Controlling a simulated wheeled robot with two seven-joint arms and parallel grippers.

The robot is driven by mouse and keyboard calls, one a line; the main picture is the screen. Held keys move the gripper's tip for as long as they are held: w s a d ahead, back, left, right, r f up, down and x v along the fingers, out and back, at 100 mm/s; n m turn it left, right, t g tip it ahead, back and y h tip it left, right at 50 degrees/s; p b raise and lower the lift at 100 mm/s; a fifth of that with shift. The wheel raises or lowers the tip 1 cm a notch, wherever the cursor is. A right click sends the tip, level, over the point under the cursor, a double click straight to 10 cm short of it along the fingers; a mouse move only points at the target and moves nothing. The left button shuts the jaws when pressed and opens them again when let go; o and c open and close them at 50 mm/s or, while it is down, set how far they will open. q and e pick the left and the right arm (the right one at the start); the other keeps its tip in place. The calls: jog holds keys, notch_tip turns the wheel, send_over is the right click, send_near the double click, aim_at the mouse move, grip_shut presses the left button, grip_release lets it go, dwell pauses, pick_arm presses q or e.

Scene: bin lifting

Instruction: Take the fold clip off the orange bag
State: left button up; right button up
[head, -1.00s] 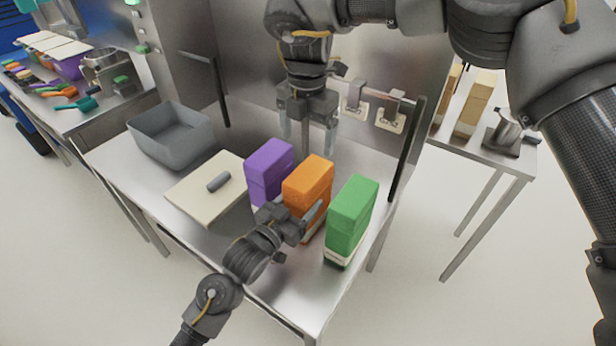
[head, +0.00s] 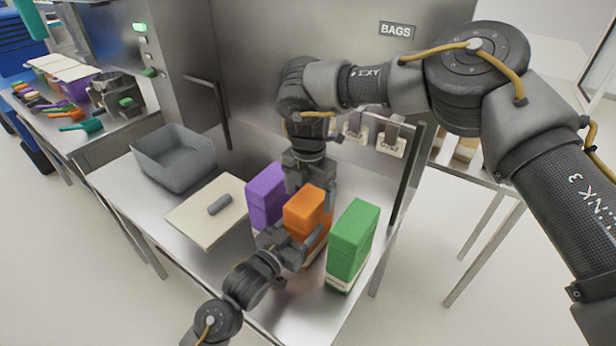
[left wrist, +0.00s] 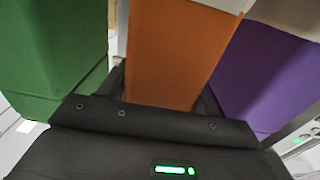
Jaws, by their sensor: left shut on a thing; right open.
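The orange bag (head: 306,209) stands upright between the purple bag (head: 265,195) and the green bag (head: 352,238) on the steel table. In the left wrist view the orange bag (left wrist: 175,50) fills the middle, straight ahead of the gripper. My left gripper (head: 300,250) is shut on the lower part of the orange bag from the near side. My right gripper (head: 311,184) is open, pointing down just behind the orange bag's top; its fingertips are partly hidden by the bag. I cannot make out the fold clip; the bag's far side is hidden.
A cream board (head: 190,222) with a small grey cylinder (head: 220,205) lies left of the bags. A grey bin (head: 174,163) stands at the back left. Clips hang on the back panel (head: 392,140) behind the bags. The purple and green bags stand close on both sides.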

aim_at(309, 198)
pick_arm(q)
jog(key=shift+f, duration=0.1)
pick_arm(e)
jog(key=shift+f, duration=1)
jog(key=c, duration=1.2)
jog(key=shift+r, duration=0.2)
jog(key=shift+r, duration=0.95)
jog(key=shift+r, duration=2)
pick_arm(q)
jog(key=o, duration=1.5)
jog(key=shift+c, duration=0.2)
